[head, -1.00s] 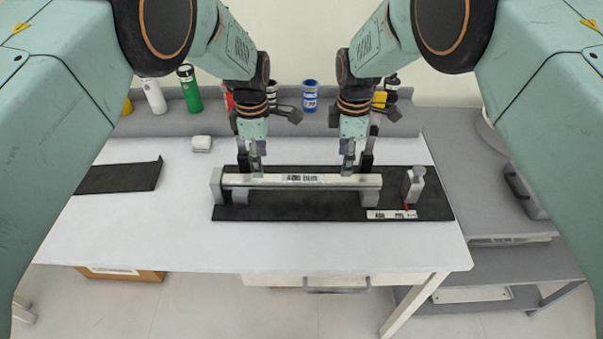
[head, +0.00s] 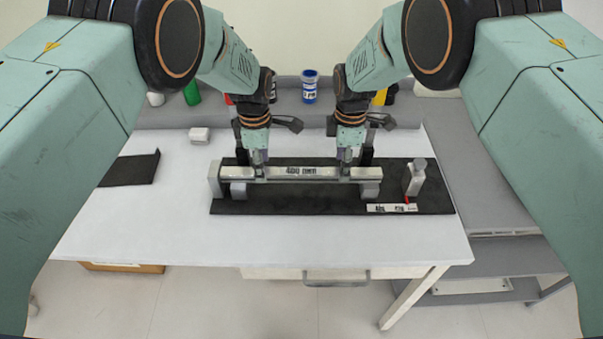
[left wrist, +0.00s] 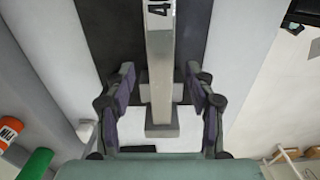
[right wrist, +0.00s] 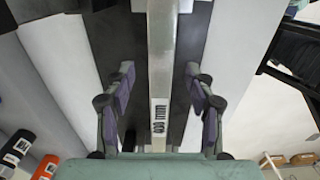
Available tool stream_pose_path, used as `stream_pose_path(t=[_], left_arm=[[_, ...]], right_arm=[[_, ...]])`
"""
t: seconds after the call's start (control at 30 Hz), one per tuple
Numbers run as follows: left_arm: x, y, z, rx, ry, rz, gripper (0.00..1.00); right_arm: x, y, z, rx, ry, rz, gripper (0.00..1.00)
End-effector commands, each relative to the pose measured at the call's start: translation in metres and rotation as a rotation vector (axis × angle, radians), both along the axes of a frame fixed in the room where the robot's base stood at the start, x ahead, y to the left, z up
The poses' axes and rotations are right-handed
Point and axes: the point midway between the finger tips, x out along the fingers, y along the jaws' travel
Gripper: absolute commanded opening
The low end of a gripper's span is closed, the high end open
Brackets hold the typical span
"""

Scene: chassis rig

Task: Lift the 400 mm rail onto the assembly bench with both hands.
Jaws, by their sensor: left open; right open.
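The pale metal 400 mm rail (head: 315,173) lies level across grey supports on a black mat (head: 300,206) on the white bench (head: 150,230). Its "400 mm" label faces up; it also shows in the left wrist view (left wrist: 160,55) and right wrist view (right wrist: 161,60). My left gripper (head: 259,166) is open over the rail's left part, and my right gripper (head: 346,164) is open over its right part. In both wrist views the fingers stand on either side of the rail with gaps between. In the head view the fingers partly hide the rail.
A grey block with a knob (head: 415,178) stands on the mat's right, beside a white label strip (head: 391,208). A black mat piece (head: 130,169) and a small white block (head: 199,135) lie at left. Bottles and a blue can (head: 310,87) stand behind. The bench's front is clear.

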Motion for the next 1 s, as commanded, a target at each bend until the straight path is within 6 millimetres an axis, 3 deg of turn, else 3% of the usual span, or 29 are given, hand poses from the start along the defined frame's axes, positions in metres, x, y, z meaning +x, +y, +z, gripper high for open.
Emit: stream_pose_path(t=[0.2,0.57,1.0], left_arm=[[0.002,0.0,-0.021,-0.001,0.0,0.001,0.55],[0.002,0.0,-0.024,0.0,0.0,0.001,0.55],[0.002,0.0,-0.024,0.0,0.0,0.0,0.18]], right_arm=[[0.002,0.0,-0.021,0.001,0.0,-0.001,0.55],[0.002,0.0,-0.024,0.0,0.0,-0.001,0.55],[0.002,0.0,-0.024,0.0,0.0,0.0,0.18]])
